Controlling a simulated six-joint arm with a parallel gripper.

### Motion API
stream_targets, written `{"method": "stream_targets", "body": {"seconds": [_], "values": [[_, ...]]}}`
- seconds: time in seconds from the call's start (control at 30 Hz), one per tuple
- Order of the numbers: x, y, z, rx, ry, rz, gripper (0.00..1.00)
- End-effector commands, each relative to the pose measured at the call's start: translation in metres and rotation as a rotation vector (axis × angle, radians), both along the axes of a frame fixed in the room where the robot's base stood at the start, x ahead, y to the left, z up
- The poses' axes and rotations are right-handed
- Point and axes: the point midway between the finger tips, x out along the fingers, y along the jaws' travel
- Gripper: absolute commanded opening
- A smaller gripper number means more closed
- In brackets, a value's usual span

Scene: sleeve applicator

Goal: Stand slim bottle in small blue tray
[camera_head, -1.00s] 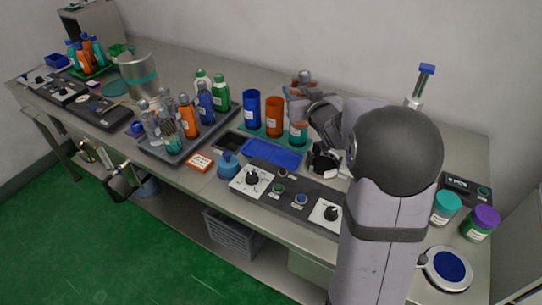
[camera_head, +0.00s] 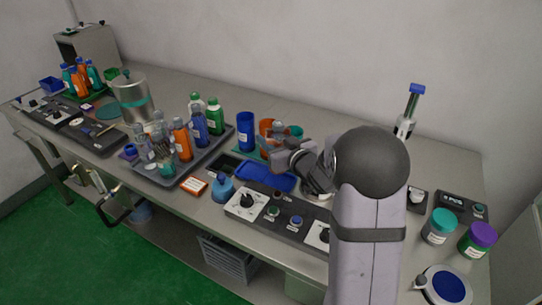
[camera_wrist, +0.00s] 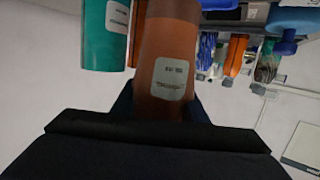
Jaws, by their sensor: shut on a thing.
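My gripper (camera_head: 276,148) is shut on an orange-brown slim bottle (camera_wrist: 165,45) with a pale label. In the wrist view the dark fingers lie at both sides of it. In the head view the bottle is mostly hidden by the gripper and blends with the orange container behind it; only its grey top (camera_head: 278,128) shows clearly. I cannot tell whether its base touches anything. A flat, small blue tray (camera_head: 262,177) lies empty on the bench, just in front of the gripper and below it in the picture.
A blue container (camera_head: 246,131), an orange one (camera_head: 266,126) and a teal one (camera_head: 296,131) stand close behind the gripper. A control panel (camera_head: 275,210) and a blue squat bottle (camera_head: 222,188) are in front.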

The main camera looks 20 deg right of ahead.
Motion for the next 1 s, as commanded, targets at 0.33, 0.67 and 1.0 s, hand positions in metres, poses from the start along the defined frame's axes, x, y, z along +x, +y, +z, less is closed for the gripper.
{"method": "stream_targets", "body": {"seconds": [0.33,0.67,1.0], "values": [[0.001,0.0,-0.015,0.0,-0.004,0.0,0.09],[0.0,0.0,-0.049,0.0,-0.003,-0.001,0.09],[0.0,0.0,-0.051,-0.001,-0.004,-0.001,0.09]]}}
